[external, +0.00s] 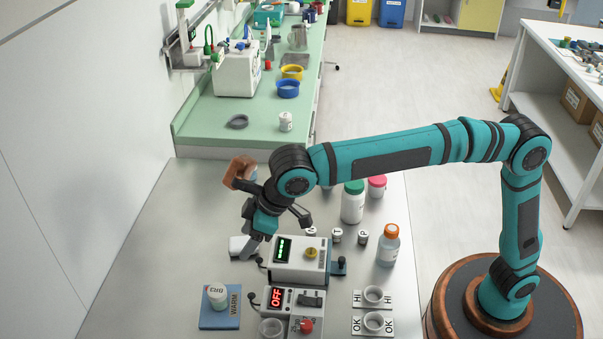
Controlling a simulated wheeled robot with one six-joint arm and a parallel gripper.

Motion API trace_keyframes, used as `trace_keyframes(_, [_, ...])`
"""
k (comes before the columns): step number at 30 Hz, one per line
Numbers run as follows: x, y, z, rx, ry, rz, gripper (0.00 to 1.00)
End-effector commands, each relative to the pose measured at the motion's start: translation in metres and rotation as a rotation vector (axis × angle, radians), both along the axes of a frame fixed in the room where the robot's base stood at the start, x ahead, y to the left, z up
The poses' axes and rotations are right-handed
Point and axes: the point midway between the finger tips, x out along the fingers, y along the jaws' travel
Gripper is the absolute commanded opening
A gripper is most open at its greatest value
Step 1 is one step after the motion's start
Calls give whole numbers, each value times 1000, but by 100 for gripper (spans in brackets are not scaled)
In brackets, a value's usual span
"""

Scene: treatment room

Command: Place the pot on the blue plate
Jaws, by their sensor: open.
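A small white pot (217,296) with dark lettering on its lid stands upright on the blue plate (232,321), towards the plate's upper part. The blue plate is marked WARM and lies at the front left of the grey table. My gripper (272,229) is open and points down behind the grey box with the green display, up and to the right of the pot. It is apart from the pot, and I see nothing between its fingers.
A green-display box (299,262) and a box reading OFF (293,301) stand right of the plate. A white bottle (352,203), an orange-capped bottle (388,246) and small cups (373,295) are further right. The table left of the plate is clear.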

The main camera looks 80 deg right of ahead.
Motion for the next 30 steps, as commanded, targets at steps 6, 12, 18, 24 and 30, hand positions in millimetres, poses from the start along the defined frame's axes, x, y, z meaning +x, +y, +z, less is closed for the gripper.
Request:
trace_keyframes(6, [-50,-47,46,31,-115,-12,63])
trace_keyframes(12, [-99,-86,79,55,-222,-25,63])
trace_keyframes(18, [-152,-121,103,74,-329,-39,63])
trace_keyframes(24, [-208,-153,120,85,-438,-53,63])
trace_keyframes(30, [-266,-181,129,91,-547,-69,63])
